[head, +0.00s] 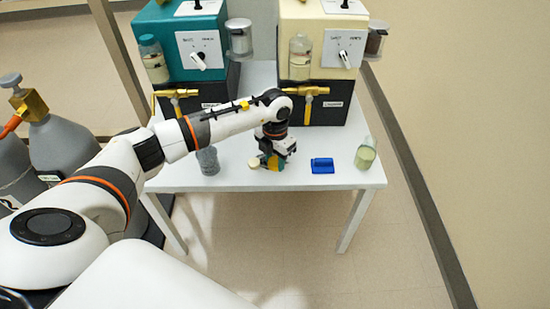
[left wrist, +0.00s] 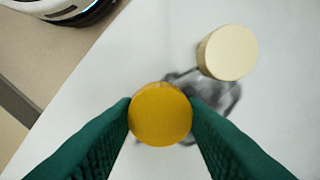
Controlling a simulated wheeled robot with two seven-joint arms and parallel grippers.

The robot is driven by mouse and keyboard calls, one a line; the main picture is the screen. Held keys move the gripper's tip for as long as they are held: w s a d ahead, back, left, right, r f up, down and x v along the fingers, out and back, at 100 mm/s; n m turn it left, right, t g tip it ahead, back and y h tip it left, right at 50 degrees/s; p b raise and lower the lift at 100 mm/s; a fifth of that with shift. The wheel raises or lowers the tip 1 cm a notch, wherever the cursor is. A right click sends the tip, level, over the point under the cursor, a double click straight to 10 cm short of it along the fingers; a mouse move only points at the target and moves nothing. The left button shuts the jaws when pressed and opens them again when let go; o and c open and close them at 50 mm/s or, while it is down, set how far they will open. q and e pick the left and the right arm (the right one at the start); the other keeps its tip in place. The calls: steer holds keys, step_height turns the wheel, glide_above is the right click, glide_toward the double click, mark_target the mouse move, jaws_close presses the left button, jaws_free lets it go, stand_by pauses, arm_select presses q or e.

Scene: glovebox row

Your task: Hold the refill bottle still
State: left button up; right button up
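My left gripper (head: 270,163) is low over the front middle of the white table, its green fingers pointing down. In the left wrist view the fingers (left wrist: 160,118) touch both sides of a round yellow top, which I take to be the refill bottle (left wrist: 160,114). Its body below the top is hidden. A cream round lid or cap (left wrist: 230,52) is close beside it, left of the gripper in the head view (head: 254,163). Whether that cream piece touches the bottle is unclear. My right gripper is in neither view.
On the table (head: 235,180) stand a grey jar (head: 208,160) to the left, a blue block-like item (head: 322,165) and a bottle with pale yellow-green contents (head: 365,155) to the right. Teal (head: 180,35) and cream (head: 320,25) machines with brass valves stand behind. Grey cylinders (head: 60,145) stand left.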

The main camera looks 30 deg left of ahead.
arm_select(q)
steer(key=o, duration=0.5)
steer(key=shift+c, duration=0.2)
